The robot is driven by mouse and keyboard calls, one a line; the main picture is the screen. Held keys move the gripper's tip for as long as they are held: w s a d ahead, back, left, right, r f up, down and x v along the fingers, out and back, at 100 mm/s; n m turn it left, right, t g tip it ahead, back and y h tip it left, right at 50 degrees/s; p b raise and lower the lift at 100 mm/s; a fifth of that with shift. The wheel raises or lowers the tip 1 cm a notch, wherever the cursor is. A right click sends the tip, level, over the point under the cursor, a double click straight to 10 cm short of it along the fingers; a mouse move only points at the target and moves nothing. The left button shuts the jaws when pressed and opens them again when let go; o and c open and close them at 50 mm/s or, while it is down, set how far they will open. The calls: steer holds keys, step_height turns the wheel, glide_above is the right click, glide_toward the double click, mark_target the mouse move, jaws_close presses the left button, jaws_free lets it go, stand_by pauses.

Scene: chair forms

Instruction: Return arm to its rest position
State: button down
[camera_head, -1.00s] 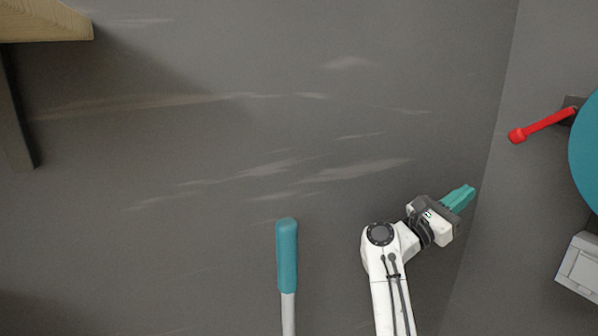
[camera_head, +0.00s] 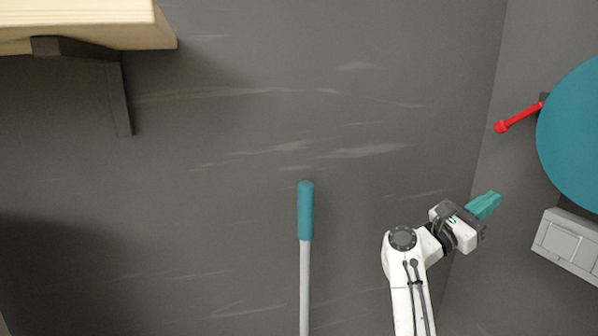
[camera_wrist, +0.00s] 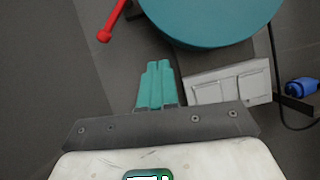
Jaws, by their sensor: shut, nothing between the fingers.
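My gripper (camera_head: 486,206) has teal fingers and sits at the end of my white arm in the lower right of the head view. Its fingers point up and to the right, toward the right wall. In the wrist view the teal fingers (camera_wrist: 156,86) lie side by side, closed, with nothing between them. The gripper appears apart from everything around it.
A red lever (camera_head: 519,118), a large teal disc (camera_head: 575,135) and a grey box (camera_head: 569,245) are at the right wall. A teal-tipped pole (camera_head: 305,212) stands left of my arm. A wooden shelf (camera_head: 90,28) is upper left. A blue plug (camera_wrist: 301,87) shows in the wrist view.

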steer(key=a+f+n+t+y, duration=0.45)
steer(key=n+y, duration=0.25)
steer(key=n, duration=0.5)
steer(key=s+a+f+n+t+y, duration=0.1)
steer(key=a+f+n+t+y, duration=0.25)
steer(key=n+t+y, duration=0.55)
steer(key=a+f+n+t+y, duration=0.25)
steer(key=f+n+y, duration=0.3)
steer(key=n, duration=0.85)
steer(key=s+a+f+n+g+y, duration=0.35)
steer(key=s+f+n+g, duration=0.4)
steer(key=f, duration=0.45)
steer(key=s+d+f+n+g+h, duration=0.1)
steer(key=s+f+n+g, duration=0.35)
steer(key=s+f, duration=0.6)
steer(key=s+d+f+n+g+h, duration=0.1)
steer(key=s+d+f+n+g, duration=0.3)
steer(key=s, duration=1.2)
steer(key=s+f+g+h, duration=0.1)
steer(key=s+g, duration=0.5)
steer(key=s, duration=0.5)
step_height(320, 180, up, 34)
steer(key=p, duration=3.4)
steer(key=shift+a+n, duration=0.3)
steer(key=shift+n, duration=0.1)
